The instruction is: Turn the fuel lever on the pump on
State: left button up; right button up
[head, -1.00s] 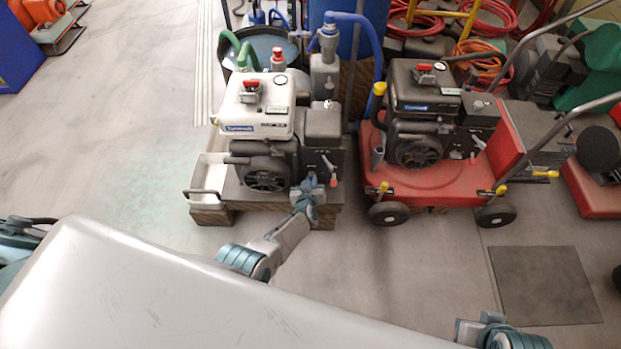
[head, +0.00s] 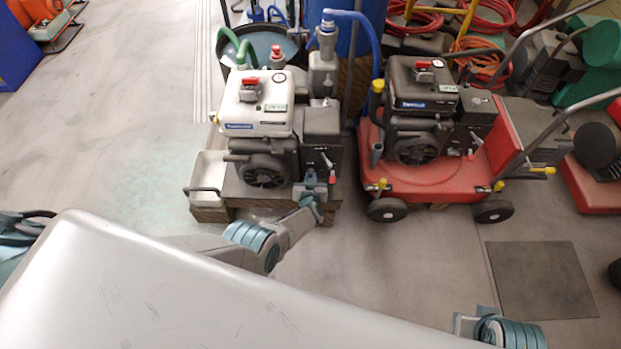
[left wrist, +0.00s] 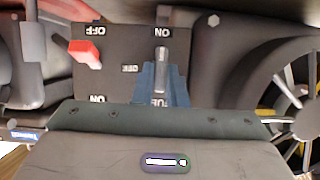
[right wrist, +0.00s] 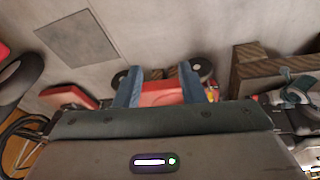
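The pump (head: 265,115) has a white top and a dark engine body, on a low block. In the left wrist view its control panel (left wrist: 112,78) shows upside down. The grey fuel lever (left wrist: 161,58) points up in the picture toward an ON label; a small OFF label is to its left. My left gripper (left wrist: 161,75) has its blue fingers close on both sides of this lever. The FUEL label is partly hidden by the fingers. In the head view my left gripper (head: 312,190) is at the pump's front. My right gripper (right wrist: 160,78) is open and empty, away from the pump.
A red lever (left wrist: 85,53) sits beside the fuel lever on the panel. A red wheeled machine (head: 430,175) with a similar dark engine stands right of the pump. A dark floor mat (head: 541,280) lies at the lower right. The floor at left is clear.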

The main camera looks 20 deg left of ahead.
pick_arm(q)
jog(key=o, duration=0.4)
jog(key=shift+o, duration=0.2)
jog(key=shift+s, duration=0.1)
pick_arm(e)
jog(key=shift+r, duration=0.1)
